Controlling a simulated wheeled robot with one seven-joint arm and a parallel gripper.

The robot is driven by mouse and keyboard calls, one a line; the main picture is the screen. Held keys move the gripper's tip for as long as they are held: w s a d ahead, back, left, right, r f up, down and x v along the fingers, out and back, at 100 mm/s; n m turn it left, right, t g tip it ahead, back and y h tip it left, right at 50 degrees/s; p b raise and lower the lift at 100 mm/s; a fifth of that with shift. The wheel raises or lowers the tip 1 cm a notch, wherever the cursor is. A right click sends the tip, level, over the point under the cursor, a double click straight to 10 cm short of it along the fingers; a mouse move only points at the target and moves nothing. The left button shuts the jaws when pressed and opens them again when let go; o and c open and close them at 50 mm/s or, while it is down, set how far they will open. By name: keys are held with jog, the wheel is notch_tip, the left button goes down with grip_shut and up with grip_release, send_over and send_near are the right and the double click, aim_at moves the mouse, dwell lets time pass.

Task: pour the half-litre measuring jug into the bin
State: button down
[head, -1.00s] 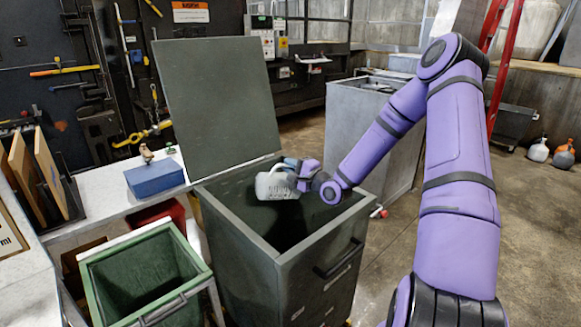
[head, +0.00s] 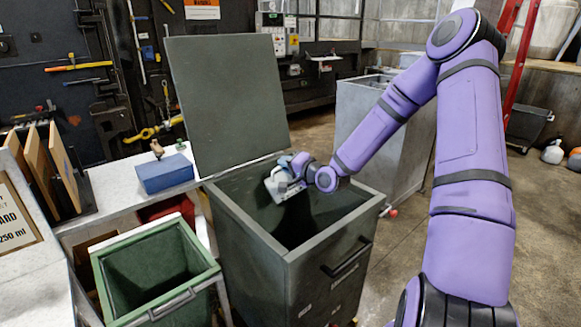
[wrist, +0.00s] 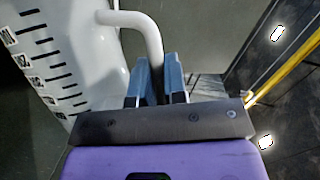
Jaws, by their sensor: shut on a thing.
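The measuring jug (head: 277,186) is white and tilted over the open mouth of the dark green bin (head: 338,236). In the wrist view the jug (wrist: 50,70) shows black graduation marks and a white handle. My gripper (head: 298,167) is shut on the jug's handle. In the wrist view the blue fingers of my gripper (wrist: 156,82) stand on both sides of the handle. The bin's lid (head: 228,100) stands raised at its back. The jug's mouth and anything in it or falling from it cannot be made out.
A smaller green open bin (head: 205,254) stands left of the dark bin. A blue box (head: 164,174) lies on the white bench behind it. Upright boards (head: 40,168) stand at the far left. A grey container (head: 368,125) stands behind right.

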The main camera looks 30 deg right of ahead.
aim_at(271, 185)
jog(key=shift+a+r+n+g+h, duration=0.3)
jog(key=shift+a+r+n+g, duration=0.15)
jog(key=shift+a+n, duration=0.45)
jog(key=a+n+h, duration=0.1)
jog(key=n, duration=0.1)
jog(key=a+n+g+h, duration=0.1)
jog(key=a+n, duration=0.1)
jog(key=shift+w+a+r, duration=0.2)
jog(key=shift+w+a+f+n+g+h, duration=0.1)
jog(key=shift+a+n+h, duration=0.2)
jog(key=shift+n+h, duration=0.35)
jog(key=shift+s+a+f+n+g+h, duration=0.1)
jog(key=shift+a+n+h, duration=0.3)
jog(key=shift+n, duration=0.4)
jog(key=shift+w+a+n+g+h, duration=0.1)
jog(key=shift+a+n+h, duration=0.15)
jog(key=shift+n+h, duration=0.4)
jog(key=s+a+f+n+y, duration=0.1)
jog(key=s+a+f, duration=0.1)
jog(key=s+f, duration=0.3)
jog(key=shift+f, duration=0.55)
